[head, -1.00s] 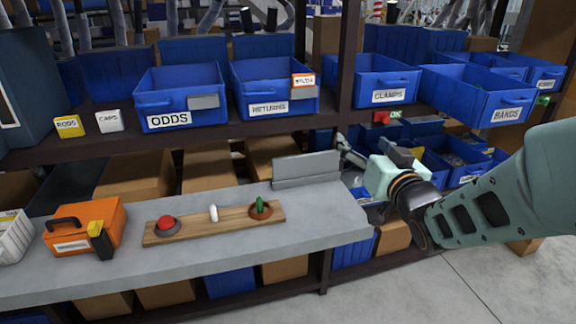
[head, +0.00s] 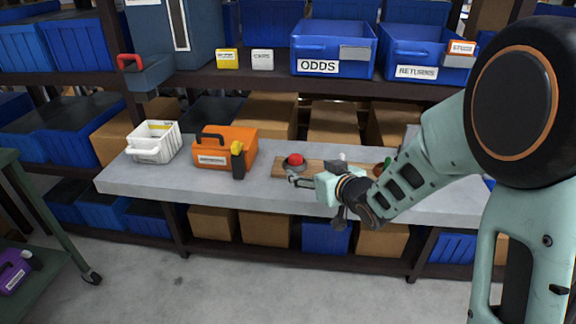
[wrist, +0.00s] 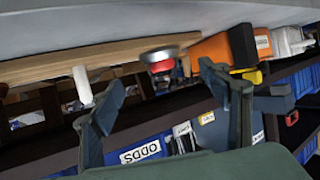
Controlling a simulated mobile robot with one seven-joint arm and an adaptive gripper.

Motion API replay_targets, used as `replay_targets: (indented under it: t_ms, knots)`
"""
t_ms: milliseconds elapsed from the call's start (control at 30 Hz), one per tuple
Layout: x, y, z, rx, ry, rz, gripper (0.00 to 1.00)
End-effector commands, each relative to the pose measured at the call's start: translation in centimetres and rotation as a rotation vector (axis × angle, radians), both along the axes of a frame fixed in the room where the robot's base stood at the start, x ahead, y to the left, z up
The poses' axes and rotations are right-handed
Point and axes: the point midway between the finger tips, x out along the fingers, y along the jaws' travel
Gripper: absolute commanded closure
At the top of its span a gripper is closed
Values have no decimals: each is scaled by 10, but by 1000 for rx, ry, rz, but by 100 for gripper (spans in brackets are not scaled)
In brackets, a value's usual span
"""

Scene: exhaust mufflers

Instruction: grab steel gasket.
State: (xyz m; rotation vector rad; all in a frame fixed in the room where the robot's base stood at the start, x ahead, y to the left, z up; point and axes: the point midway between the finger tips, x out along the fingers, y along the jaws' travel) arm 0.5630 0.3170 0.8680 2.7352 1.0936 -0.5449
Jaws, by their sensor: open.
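I cannot make out a steel gasket for certain in either view. My gripper (head: 300,181) reaches in from the right over the front of the grey bench (head: 240,185), near a wooden board (head: 279,168). In the wrist view my gripper (wrist: 163,82) has its two fingers wide apart with nothing between them. A red button (head: 295,159) on a grey round base sits on the board; it also shows in the wrist view (wrist: 160,66) beyond the fingers. My gripper and arm hide part of the board.
An orange toolbox (head: 222,148) and a white basket (head: 154,142) stand on the bench's left part. Blue bins labelled ODDS (head: 332,45) and RETURNS (head: 418,52) are on the shelf above. A green cart (head: 40,210) stands at the left.

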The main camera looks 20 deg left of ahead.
Motion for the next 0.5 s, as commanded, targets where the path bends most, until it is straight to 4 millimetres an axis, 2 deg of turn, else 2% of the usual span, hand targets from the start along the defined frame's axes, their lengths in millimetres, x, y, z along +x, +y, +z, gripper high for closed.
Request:
replay_targets:
  t_ms: [100, 367, 500]
  knots:
    - [12, 13, -8, 0, 0, 1, 30]
    - [26, 25, -15, 1, 1, 0, 30]
    - [40, 39, -22, 0, -1, 1, 30]
